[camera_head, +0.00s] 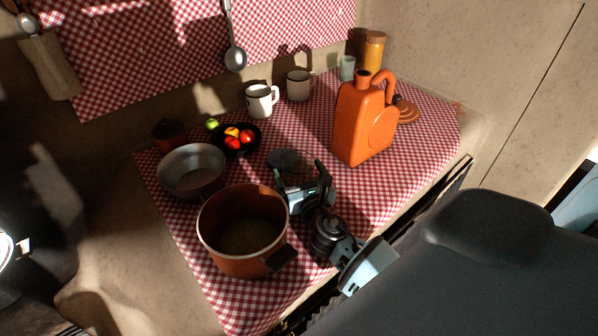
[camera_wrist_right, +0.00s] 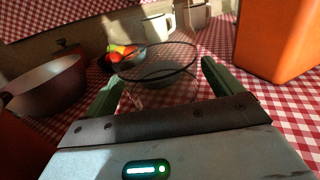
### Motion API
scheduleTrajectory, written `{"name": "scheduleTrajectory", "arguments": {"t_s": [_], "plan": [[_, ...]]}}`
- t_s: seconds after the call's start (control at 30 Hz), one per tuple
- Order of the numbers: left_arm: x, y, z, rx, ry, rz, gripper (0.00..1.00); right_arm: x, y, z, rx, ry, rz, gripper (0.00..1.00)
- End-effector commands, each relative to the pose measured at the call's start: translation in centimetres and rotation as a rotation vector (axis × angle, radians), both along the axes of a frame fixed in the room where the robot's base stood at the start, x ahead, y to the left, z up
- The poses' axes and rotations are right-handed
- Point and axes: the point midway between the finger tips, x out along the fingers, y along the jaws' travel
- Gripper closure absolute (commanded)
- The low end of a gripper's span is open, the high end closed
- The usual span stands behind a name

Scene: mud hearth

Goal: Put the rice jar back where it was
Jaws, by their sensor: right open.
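A clear glass jar, likely the rice jar (camera_wrist_right: 165,93), stands on the checked cloth in the right wrist view. It has a dark round rim and what looks like a small label, and I see no clear contents in it. In the head view its dark round top (camera_head: 284,159) shows just beyond my right gripper. My right gripper (camera_head: 301,177) is low over the cloth. In the wrist view its green fingers (camera_wrist_right: 158,74) are open, one on each side of the jar. I cannot tell whether they touch it.
A brown pot (camera_head: 211,252) with grainy contents stands close left of my right gripper. A grey bowl (camera_head: 191,174) and a black fruit bowl (camera_head: 240,151) lie beyond it. An orange jug (camera_head: 357,130) stands to the right. Mugs (camera_head: 260,102) line the back. Bare checked cloth lies right of the gripper.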

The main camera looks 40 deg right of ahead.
Motion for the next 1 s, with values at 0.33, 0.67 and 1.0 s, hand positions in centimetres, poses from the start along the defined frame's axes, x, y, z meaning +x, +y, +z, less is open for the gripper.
{"name": "scheduleTrajectory", "arguments": {"t_s": [0.33, 0.67, 1.0], "plan": [[-0.1, 0.0, -0.3, 0.001, 0.003, 0.0, 0.1, -6.5, 2.1, -0.4, 0.001, 0.007, 0.002, 0.09], [0.4, 0.0, -0.6, 0.002, -0.002, -0.001, 0.1, -10.4, 3.4, -0.3, 0.002, 0.005, 0.0, 0.09], [0.4, 0.0, -0.6, 0.002, -0.002, -0.001, 0.1, -10.8, 3.5, -0.2, 0.001, 0.003, 0.0, 0.09]]}}
